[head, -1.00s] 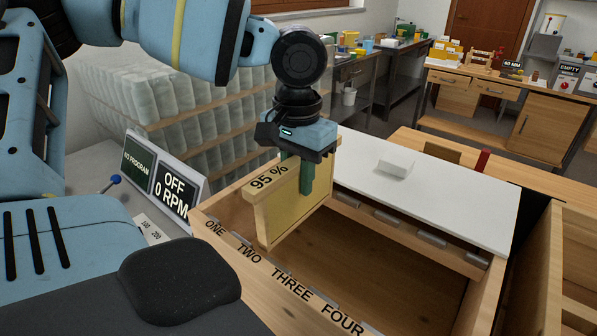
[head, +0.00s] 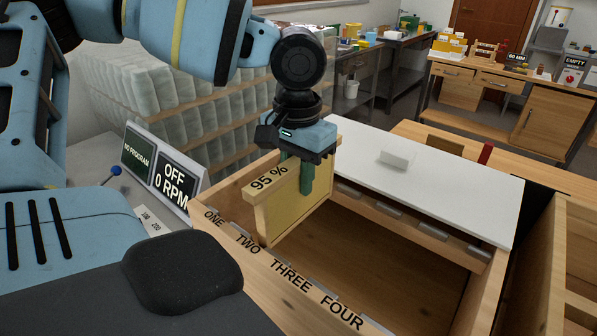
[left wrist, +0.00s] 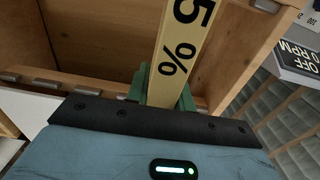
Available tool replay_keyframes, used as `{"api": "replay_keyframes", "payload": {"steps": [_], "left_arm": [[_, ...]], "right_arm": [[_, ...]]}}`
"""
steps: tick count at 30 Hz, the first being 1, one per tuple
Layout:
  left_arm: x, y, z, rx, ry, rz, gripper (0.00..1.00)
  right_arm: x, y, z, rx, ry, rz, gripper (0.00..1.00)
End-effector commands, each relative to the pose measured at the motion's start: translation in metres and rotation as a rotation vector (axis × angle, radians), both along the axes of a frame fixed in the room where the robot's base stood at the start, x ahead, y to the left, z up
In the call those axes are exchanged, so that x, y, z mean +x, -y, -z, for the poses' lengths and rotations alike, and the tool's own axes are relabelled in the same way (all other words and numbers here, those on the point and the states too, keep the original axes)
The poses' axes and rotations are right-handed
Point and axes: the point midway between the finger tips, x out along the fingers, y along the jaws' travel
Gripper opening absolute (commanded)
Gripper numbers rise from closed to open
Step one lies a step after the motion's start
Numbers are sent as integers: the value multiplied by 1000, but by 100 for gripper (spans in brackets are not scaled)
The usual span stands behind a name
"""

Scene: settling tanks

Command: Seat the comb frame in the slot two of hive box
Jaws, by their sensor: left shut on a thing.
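The comb frame (head: 293,212) has a pale wooden top bar marked "95 %" and a yellow comb face. My left gripper (head: 297,172) is shut on its top bar, green fingers on either side. The frame hangs upright, its lower part inside the hive box (head: 252,278) and its top bar above the rim. Its near end is close to the "TWO" label (head: 248,245); its lower edge is partly hidden by the front wall. In the left wrist view the top bar (left wrist: 183,55) runs between the fingers. My right gripper is out of view.
A white lid (head: 450,185) with a small handle lies over the far part of the box. Metal slot pieces line the far inner wall. A control panel (head: 165,175) reading "OFF 0 RPM" stands left of the box. The box interior right of the frame is empty.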

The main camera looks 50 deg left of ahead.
Motion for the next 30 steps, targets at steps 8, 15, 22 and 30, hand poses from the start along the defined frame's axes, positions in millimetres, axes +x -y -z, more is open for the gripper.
{"api": "replay_keyframes", "payload": {"steps": [8,15,22,30], "left_arm": [[1,0,5,0,2,0,0],[1,0,9,0,2,0,0],[1,0,14,0,3,0,0],[1,0,19,0,3,0,0]], "right_arm": [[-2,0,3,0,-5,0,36],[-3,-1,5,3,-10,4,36],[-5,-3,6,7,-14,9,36],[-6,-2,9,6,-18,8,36]]}}
